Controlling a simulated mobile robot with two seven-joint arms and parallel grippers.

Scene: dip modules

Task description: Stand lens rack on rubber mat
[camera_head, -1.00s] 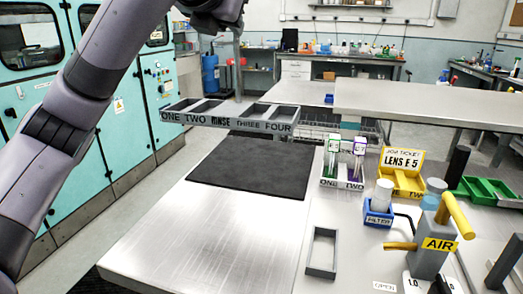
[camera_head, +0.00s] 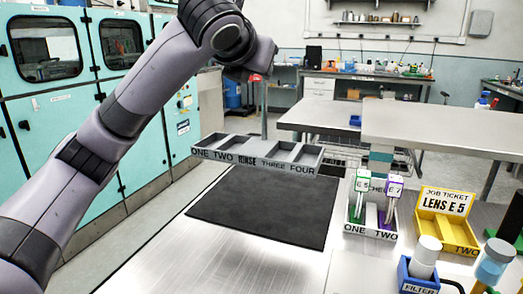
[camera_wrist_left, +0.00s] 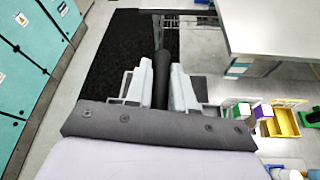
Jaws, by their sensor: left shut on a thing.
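The lens rack (camera_head: 255,158) is a long grey tray with open compartments, lettered ONE, TWO, RINSE, THREE, FOUR, and an upright grey post. In the head view it hangs level over the far part of the black rubber mat (camera_head: 262,212), its left end past the mat's edge. My left gripper (camera_wrist_left: 161,72) is shut on a dark upright piece between its fingers in the wrist view, which appears to be the rack's post. My arm hides the fingers in the head view. The mat also shows in the wrist view (camera_wrist_left: 110,62). My right gripper is not in view.
Right of the mat stand a small grey two-slot holder (camera_head: 369,232) with E 5 and E 7 tags, a yellow job ticket tray (camera_head: 445,234) and a blue filter cup (camera_head: 418,280). A steel bench (camera_head: 450,135) lies behind. The mat's front is bare.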

